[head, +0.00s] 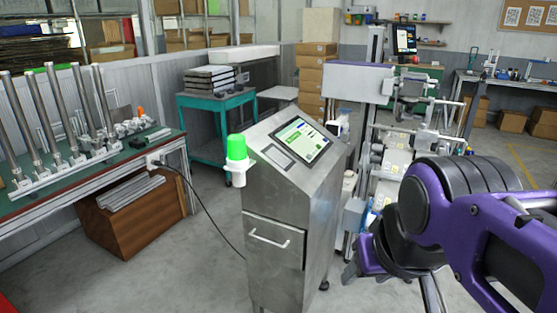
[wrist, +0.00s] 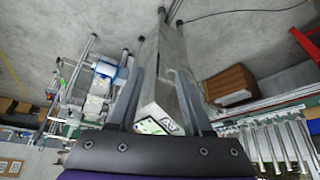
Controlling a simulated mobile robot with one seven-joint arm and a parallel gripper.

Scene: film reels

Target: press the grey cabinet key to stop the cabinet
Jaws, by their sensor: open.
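The grey metal cabinet (head: 275,215) stands upright in the middle of the head view, with a sloped top. A lit screen (head: 303,138) with white and green areas is set in that top. A small grey panel (head: 279,157) lies beside the screen's lower left; I cannot tell whether it is the key. A green lamp (head: 237,148) is on the cabinet's left side. My gripper (wrist: 160,76) is open and empty in the wrist view. The cabinet (wrist: 165,55) shows between and beyond its fingers, apart from them. The fingers partly hide the cabinet top.
A green-topped bench (head: 100,180) with upright metal tubes stands at left, a crate (head: 130,215) under it. A teal cart (head: 215,115) is behind the cabinet. A labelling machine (head: 400,150) stands close at right. A black cable runs on the floor. Front-left floor is clear.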

